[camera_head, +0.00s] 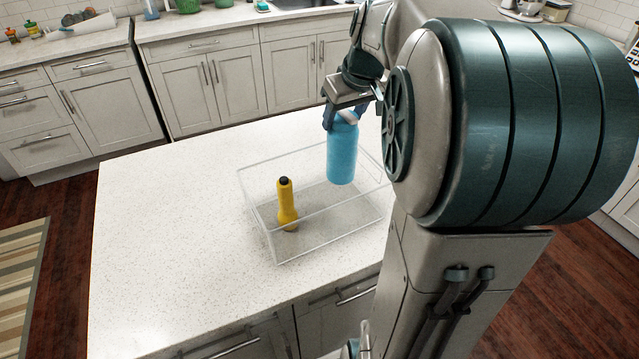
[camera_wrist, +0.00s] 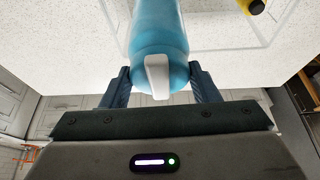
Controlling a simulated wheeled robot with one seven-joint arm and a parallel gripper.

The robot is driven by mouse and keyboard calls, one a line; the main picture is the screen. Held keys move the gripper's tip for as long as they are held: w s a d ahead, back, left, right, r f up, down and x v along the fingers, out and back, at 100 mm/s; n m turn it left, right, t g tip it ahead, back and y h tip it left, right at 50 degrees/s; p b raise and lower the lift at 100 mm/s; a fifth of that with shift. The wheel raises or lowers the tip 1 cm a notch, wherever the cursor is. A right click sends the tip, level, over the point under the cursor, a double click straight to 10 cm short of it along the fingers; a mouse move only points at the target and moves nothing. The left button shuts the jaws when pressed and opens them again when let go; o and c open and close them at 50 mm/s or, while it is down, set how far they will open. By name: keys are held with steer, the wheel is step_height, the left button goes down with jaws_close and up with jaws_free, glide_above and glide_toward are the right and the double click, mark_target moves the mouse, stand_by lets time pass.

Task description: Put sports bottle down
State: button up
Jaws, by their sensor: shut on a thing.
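A blue sports bottle (camera_head: 342,152) hangs upright in my gripper (camera_head: 341,116), which is shut on its upper part. In the head view the bottle overlaps the right part of a clear open bin (camera_head: 278,258) on the white counter. I cannot tell exactly how high its base is above the bin floor. In the wrist view the bottle (camera_wrist: 158,40) with its pale cap loop sits between the two fingers of my gripper (camera_wrist: 160,88).
A yellow flashlight-like object (camera_head: 287,205) stands upright in the left part of the bin; part of it shows in the wrist view (camera_wrist: 256,6). The counter (camera_head: 160,230) left of the bin is clear. Cabinets (camera_head: 210,90) stand behind it.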

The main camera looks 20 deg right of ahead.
mark_target(355, 122)
step_height(355, 122, down, 8)
steer(key=shift+s+f+p, duration=0.15)
steer(key=shift+f+p, duration=0.1)
steer(key=shift+p, duration=0.05)
steer(key=shift+f, duration=0.1)
steer(key=o, duration=1.5)
steer(key=shift+o, duration=0.2)
steer(key=v, duration=1)
steer(key=shift+d+r+b, duration=0.1)
steer(key=shift+r+b, duration=0.25)
steer(key=shift+r, duration=0.05)
steer(key=shift+s+r, duration=0.2)
steer(key=shift+r, duration=0.15)
steer(key=shift+s+a+r, duration=0.1)
steer(key=shift+s+a, duration=0.1)
steer(key=s+a+f, duration=0.5)
steer(key=s+a, duration=0.2)
steer(key=s+a+f+m+g, duration=0.1)
steer(key=s+a+f, duration=0.4)
steer(key=s+a, duration=0.2)
steer(key=shift+s+f+g, duration=0.3)
steer(key=shift+s+f, duration=0.05)
steer(key=shift+s, duration=0.05)
